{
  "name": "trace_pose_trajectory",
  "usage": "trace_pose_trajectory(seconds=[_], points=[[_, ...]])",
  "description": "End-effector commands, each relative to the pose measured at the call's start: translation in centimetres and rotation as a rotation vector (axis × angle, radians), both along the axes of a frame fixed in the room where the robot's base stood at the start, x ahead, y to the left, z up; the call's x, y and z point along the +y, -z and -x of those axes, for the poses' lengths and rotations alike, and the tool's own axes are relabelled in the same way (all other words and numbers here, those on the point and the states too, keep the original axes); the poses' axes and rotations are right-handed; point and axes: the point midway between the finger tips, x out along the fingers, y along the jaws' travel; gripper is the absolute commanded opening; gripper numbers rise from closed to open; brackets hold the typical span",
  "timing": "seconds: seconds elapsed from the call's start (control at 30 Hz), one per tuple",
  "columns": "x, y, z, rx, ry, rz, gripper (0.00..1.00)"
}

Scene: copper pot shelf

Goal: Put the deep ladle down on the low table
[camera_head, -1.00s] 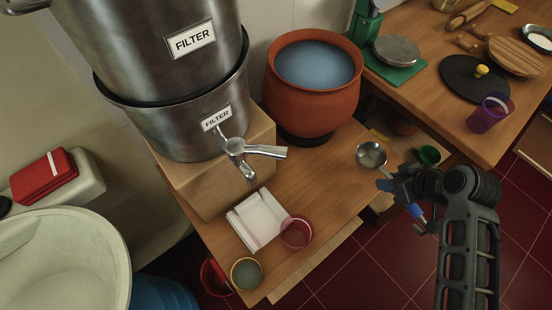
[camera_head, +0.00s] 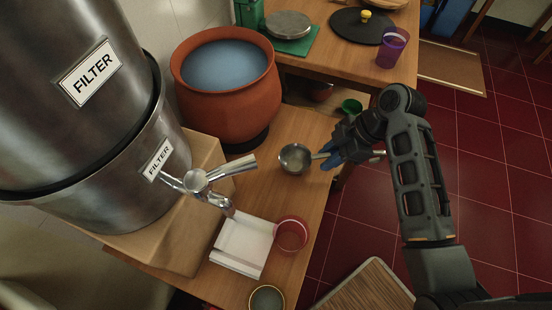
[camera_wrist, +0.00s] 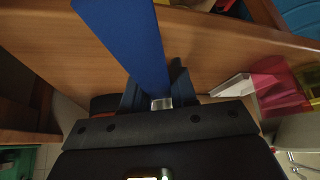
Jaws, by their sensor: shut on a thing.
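The deep ladle (camera_head: 294,158) is a small steel bowl with a short handle, seen in the head view over the right part of the low table (camera_head: 302,128). My gripper (camera_head: 328,154) is shut on its handle, at the table's right edge. The bowl is upright and empty as far as I can see. I cannot tell whether it touches the table top.
A clay pot of water (camera_head: 225,85) stands behind the ladle. A steel filter with a tap (camera_head: 197,182) is at left. Bare wood lies between.

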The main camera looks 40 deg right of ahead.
Motion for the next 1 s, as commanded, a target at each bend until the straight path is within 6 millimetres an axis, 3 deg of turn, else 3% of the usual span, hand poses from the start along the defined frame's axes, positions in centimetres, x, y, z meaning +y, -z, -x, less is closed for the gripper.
trace_pose_trajectory(seconds=[0.1,0.3,0.53,0.77,0.83,1.0], points=[[2.5,-0.2,-1.7,0.000,-0.005,-0.001,0.00],[5.7,-0.1,-3.8,0.000,-0.002,0.000,0.00],[7.2,-0.1,-4.8,-0.001,-0.002,0.000,0.00],[10.1,0.0,-6.7,0.000,-0.001,0.000,0.00],[9.9,1.1,-6.6,0.003,0.002,0.000,0.00],[9.9,1.5,-6.6,0.000,0.001,0.000,0.00]])
